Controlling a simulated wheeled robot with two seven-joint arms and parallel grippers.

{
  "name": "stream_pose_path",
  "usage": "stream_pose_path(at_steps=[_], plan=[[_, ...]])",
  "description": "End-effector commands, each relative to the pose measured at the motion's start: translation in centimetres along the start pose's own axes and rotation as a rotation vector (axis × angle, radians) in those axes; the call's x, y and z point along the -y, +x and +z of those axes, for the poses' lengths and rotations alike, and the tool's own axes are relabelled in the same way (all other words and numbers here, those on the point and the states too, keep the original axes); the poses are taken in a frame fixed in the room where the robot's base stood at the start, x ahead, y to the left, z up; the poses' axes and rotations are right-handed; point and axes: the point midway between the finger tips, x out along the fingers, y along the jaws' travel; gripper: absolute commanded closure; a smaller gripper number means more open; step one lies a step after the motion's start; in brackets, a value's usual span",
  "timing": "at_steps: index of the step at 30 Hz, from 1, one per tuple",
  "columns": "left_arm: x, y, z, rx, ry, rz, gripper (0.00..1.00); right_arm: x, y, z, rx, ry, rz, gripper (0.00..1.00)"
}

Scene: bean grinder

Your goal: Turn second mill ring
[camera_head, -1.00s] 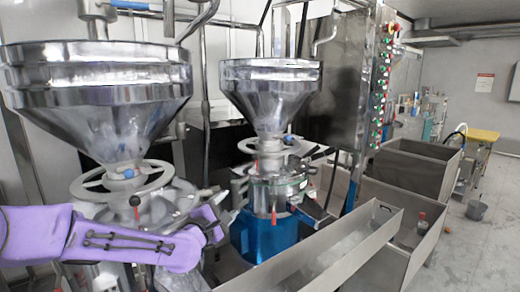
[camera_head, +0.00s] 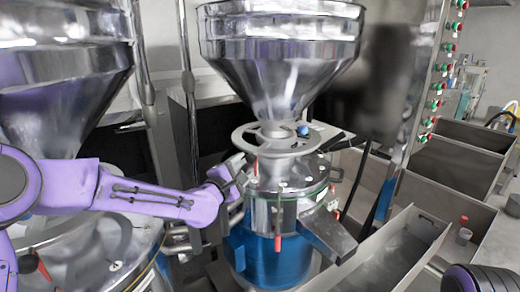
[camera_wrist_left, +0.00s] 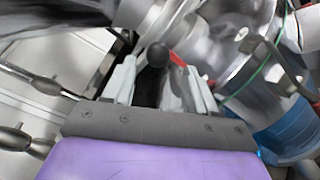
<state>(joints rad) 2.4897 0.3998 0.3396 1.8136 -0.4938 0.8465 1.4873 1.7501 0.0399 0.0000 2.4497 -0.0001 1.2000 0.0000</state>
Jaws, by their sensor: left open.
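The second mill (camera_head: 275,215) stands mid-picture in the head view, with a steel hopper above and a blue base. Its spoked ring (camera_head: 245,137) lies level around the neck under the hopper. My left gripper (camera_head: 241,168) is at the left side of this mill, just below the ring. In the left wrist view the left gripper (camera_wrist_left: 160,72) is open. A black ball knob (camera_wrist_left: 157,55) shows between its two fingers, with a red part beside it. I cannot tell whether the fingers touch the knob. My right gripper is not in view.
The first mill's hopper (camera_head: 60,75) and body stand close on the left, behind my left arm. A steel chute (camera_head: 385,262) and open bins (camera_head: 455,160) lie to the right. A control panel with several buttons (camera_head: 437,85) rises behind.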

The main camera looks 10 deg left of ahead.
Motion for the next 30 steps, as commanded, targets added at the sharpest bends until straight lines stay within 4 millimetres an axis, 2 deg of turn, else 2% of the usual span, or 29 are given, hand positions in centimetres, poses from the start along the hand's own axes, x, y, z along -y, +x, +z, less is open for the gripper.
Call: stream_pose_path(at_steps=[9,13,18,26,28,30], plan=[[-0.3,6.5,0.3,0.001,0.004,-0.002,0.43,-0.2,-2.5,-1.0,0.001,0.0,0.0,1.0],[-0.1,8.7,0.2,0.002,0.002,-0.002,0.43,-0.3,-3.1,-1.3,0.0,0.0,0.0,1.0],[0.0,10.0,0.2,0.003,0.001,-0.001,0.43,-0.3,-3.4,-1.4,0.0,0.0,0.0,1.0],[0.1,10.2,0.1,0.002,0.0,-0.001,0.43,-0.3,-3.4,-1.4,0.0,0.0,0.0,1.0],[0.0,10.2,0.1,0.002,0.0,0.0,0.59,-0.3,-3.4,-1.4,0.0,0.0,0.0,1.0],[0.0,10.2,0.1,0.002,0.0,-0.001,0.82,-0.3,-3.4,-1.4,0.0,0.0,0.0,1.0]])
